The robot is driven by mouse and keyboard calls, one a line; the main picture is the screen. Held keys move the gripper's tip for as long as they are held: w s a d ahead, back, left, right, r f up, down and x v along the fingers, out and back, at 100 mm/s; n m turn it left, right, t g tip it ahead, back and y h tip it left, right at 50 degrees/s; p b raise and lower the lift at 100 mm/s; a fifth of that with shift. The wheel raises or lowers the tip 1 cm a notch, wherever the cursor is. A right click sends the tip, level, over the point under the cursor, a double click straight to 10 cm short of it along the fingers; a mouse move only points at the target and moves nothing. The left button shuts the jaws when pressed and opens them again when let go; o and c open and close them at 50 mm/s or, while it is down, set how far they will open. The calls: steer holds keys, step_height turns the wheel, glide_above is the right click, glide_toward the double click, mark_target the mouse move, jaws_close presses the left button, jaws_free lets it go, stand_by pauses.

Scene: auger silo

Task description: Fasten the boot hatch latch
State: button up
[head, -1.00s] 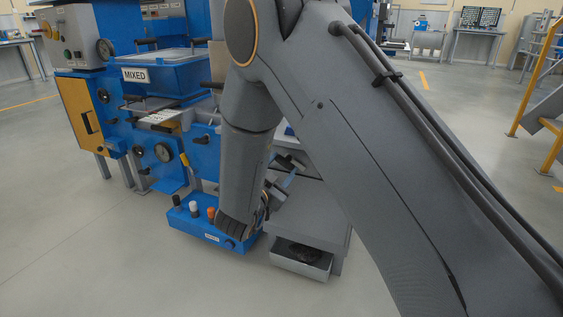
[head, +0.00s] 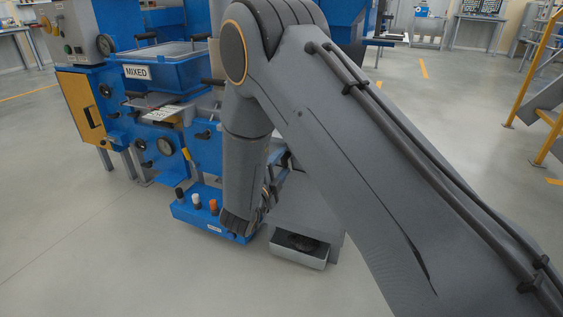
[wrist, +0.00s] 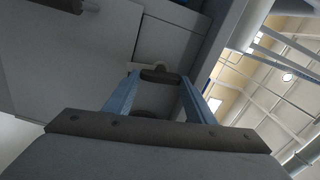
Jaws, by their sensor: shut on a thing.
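In the wrist view, the two blue fingers of my gripper (wrist: 160,85) reach up and close on a dark, rounded handle (wrist: 158,75), which looks like the boot hatch latch. It sits in front of a grey panel (wrist: 170,42) with a seam to its left. A dark round shape shows lower between the fingers. Whether the latch is fastened cannot be told. In the head view, my arm hides the latch, and my wrist hangs low beside the machine's grey lower housing (head: 300,215).
A blue box (head: 208,222) with black, white and orange knobs lies on the floor close to my wrist. A grey tray (head: 299,250) with dark contents stands to its right. The blue bin marked MIXED (head: 165,72) is above. Floor at left is clear.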

steer(key=shift+f+m+p, duration=0.1)
steer(key=shift+m+p, duration=0.2)
steer(key=shift+m, duration=0.7)
steer(key=o, duration=1)
steer(key=shift+o, duration=0.2)
